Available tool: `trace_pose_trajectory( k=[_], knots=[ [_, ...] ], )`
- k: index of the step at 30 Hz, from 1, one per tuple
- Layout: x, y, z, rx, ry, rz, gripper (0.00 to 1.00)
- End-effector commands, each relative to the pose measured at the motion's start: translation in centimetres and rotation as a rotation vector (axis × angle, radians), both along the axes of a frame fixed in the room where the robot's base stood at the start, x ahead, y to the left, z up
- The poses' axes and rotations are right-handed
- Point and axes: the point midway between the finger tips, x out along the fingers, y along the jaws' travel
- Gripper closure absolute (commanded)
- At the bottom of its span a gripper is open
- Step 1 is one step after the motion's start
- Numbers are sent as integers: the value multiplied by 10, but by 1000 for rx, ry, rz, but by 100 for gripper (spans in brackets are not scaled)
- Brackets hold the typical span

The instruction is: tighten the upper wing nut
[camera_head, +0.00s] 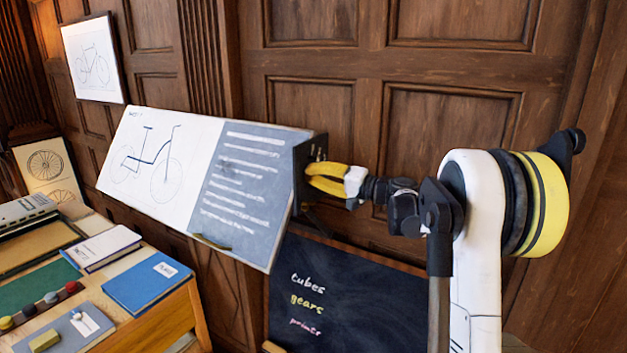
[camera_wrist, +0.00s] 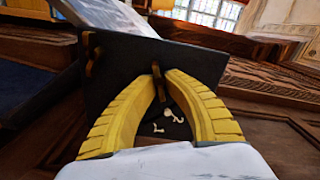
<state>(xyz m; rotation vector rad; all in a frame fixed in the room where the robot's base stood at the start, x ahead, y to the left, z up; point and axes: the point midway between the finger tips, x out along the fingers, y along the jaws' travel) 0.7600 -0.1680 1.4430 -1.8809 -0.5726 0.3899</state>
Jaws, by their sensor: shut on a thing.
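A dark side plate (camera_head: 303,160) stands at the right end of the tilted drafting board (camera_head: 158,165). My gripper (camera_head: 312,178) has its yellow fingers at that plate. In the wrist view the plate (camera_wrist: 125,75) carries two brownish wing nuts. One wing nut (camera_wrist: 157,82) is between the tips of my gripper (camera_wrist: 160,76), which is shut on it. The other wing nut (camera_wrist: 92,52) stands free to the left, apart from the fingers. I cannot tell for sure from these views which nut is the upper one. White marks (camera_wrist: 174,115) show on the plate between the fingers.
A chalkboard (camera_head: 340,295) with coloured writing stands below the drafting board. At the lower left is a wooden desk (camera_head: 165,325) with a blue book (camera_head: 147,288) and other items. The panelled wall (camera_head: 300,65) is close behind.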

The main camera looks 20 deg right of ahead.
Motion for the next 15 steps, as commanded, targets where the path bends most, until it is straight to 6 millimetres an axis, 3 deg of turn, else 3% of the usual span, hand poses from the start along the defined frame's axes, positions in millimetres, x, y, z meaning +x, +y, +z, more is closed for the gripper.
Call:
trace_pose_trajectory(
  k=[15],
  knots=[
    [1,0,0,214,141,0,100]
  ],
)
